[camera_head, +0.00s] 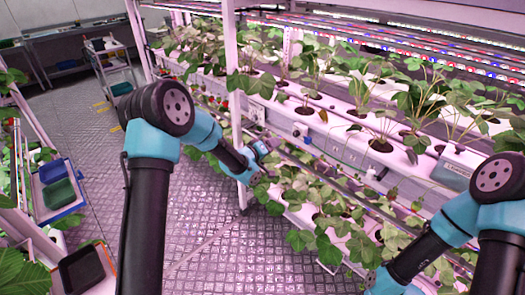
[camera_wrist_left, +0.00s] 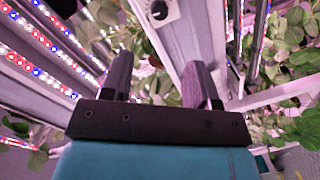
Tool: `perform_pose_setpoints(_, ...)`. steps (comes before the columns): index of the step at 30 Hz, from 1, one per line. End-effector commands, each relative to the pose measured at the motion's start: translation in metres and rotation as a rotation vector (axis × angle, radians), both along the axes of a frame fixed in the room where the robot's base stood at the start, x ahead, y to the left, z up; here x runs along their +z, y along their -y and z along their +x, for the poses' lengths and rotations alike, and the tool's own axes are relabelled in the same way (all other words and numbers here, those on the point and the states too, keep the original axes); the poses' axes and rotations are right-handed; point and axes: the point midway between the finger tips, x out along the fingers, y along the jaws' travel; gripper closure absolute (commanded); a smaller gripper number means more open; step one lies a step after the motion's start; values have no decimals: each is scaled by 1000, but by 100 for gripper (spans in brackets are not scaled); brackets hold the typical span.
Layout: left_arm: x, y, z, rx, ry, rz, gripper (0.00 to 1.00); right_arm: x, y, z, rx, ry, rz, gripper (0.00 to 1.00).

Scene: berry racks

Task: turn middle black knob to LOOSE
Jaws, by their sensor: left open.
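My left gripper (camera_head: 262,148) is at the front of the plant rack, near the upright post in the head view. In the left wrist view its two dark fingers (camera_wrist_left: 157,80) are spread apart, with nothing seen between them. A dark round knob (camera_wrist_left: 159,11) on a pale plate sits on a rack beam at the top edge of that view, beyond the fingertips and apart from them. Its lettering is too small to read. In the head view small control plates (camera_head: 300,130) show on the rack's front. I cannot tell which one is the middle knob.
Strawberry plants (camera_head: 380,125) fill the white gutters, and leaves (camera_head: 315,225) hang below the gripper. A white post (camera_head: 236,100) stands close beside my left arm. A grey box (camera_head: 455,168) sits on the rack at right. The tiled floor (camera_head: 215,245) is clear.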

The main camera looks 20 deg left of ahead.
Motion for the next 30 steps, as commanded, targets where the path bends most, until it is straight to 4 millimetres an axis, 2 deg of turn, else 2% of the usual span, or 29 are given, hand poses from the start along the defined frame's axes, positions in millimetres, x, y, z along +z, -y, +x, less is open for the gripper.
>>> perform_pose_setpoints(3,3,-11,-18,1,-1,0,45,0,0,0,0,0,0,57)
perform_pose_setpoints(9,4,-22,-36,-1,-1,-1,45,0,0,0,0,0,0,57)
perform_pose_setpoints(25,4,-23,-39,-1,-2,1,45,0,0,0,0,0,0,57)
perform_pose_setpoints(28,-5,-24,-43,4,-22,17,45,0,0,0,0,0,0,57)
perform_pose_setpoints(30,-20,-26,-49,13,-53,44,45,0,0,0,0,0,0,57)
